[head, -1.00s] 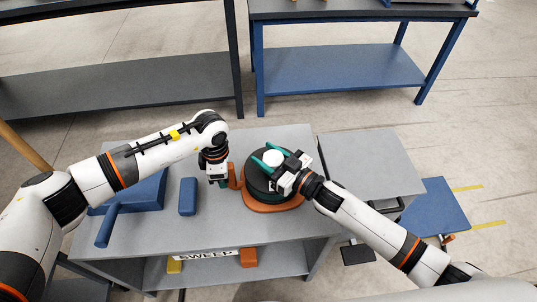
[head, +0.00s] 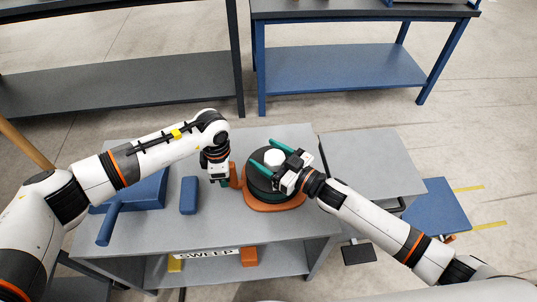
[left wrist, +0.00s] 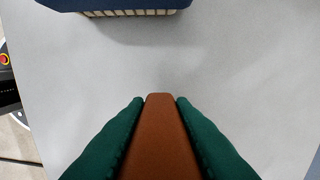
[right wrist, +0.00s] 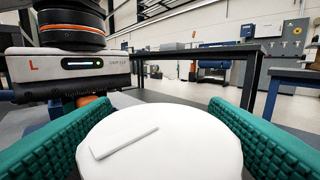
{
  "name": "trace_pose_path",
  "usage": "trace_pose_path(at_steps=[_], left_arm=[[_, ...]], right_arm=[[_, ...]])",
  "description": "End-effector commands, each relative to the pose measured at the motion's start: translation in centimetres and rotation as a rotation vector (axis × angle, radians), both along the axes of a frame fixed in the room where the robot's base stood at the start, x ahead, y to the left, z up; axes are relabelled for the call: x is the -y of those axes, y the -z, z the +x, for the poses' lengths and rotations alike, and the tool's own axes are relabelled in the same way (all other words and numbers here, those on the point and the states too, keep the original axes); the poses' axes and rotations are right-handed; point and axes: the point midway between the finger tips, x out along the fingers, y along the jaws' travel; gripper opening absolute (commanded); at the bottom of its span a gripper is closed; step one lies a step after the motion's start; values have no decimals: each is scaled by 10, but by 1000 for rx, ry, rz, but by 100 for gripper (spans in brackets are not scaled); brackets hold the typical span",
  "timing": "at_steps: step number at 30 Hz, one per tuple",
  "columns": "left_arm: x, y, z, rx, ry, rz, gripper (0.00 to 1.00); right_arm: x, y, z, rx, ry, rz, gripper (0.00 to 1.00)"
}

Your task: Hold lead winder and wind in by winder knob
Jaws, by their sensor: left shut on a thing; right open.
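The lead winder has a black drum (head: 258,182) on an orange base (head: 278,206) on the grey table. A white winder knob (head: 273,157) sits on top of the drum; it fills the lower middle of the right wrist view (right wrist: 190,150). My left gripper (head: 224,182) is shut on the winder's orange handle (head: 235,175), which stands between the green fingers in the left wrist view (left wrist: 159,135). My right gripper (head: 271,157) is open, its green fingers on either side of the knob. Part of the drum is hidden by my right gripper.
A small blue block (head: 188,195) and a larger blue object (head: 140,190) with a handle lie left on the table. A lower shelf carries a yellow block (head: 174,264) and an orange block (head: 249,257). A grey surface (head: 370,165) adjoins at the right.

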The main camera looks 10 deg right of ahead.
Motion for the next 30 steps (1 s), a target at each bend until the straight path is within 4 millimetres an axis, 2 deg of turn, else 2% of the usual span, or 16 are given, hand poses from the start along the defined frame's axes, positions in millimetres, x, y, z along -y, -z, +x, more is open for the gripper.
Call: trace_pose_path(at_steps=[5,18,24,30], left_arm=[[0,0,0,-1,2,0,0],[0,0,0,-1,2,0,0],[0,0,0,-1,2,0,0],[0,0,0,-1,2,0,0]], right_arm=[[11,2,-9,-2,2,-2,69],[72,2,-70,-4,1,-2,69],[85,0,-82,-1,0,0,69],[86,0,-83,-1,-1,1,69]])
